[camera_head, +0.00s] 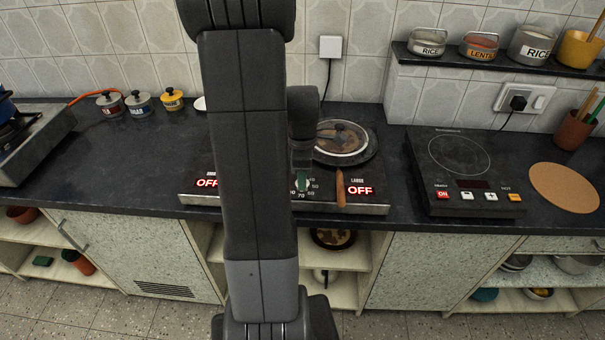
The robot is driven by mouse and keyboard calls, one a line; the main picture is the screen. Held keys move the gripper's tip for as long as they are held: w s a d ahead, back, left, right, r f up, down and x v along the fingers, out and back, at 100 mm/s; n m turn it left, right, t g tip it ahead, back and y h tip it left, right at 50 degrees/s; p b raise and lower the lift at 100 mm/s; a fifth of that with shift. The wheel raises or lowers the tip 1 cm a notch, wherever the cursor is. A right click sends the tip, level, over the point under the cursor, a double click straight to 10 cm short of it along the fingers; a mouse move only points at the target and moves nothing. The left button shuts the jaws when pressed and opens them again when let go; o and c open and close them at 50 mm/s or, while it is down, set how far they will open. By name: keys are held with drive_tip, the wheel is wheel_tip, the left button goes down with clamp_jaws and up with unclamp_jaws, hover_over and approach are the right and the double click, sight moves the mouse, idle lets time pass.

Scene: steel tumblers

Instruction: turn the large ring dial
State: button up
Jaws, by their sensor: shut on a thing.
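The cooktop (375,208) lies on the dark counter, with a red OFF display (360,190) under a label that seems to read LARGE. My gripper (302,164) reaches down from behind my arm and is shut on the dial. Its fingertips are small and partly hidden, so the exact grip is hard to see. A second OFF display (207,183) sits at the cooktop's left, partly beside my arm, which hides the middle of the cooktop.
A lidded pan (343,141) stands on the cooktop close right of my gripper, its wooden handle (340,186) pointing forward. A separate induction plate (461,165) and cork mat (564,187) lie to the right. Several small lidded pots (138,103) stand at the back left.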

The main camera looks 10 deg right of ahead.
drive_tip(key=o, duration=1)
wheel_tip(320, 180, up, 14)
drive_tip(key=shift+f, duration=0.1)
wheel_tip(320, 180, down, 14)
idle(0.7)
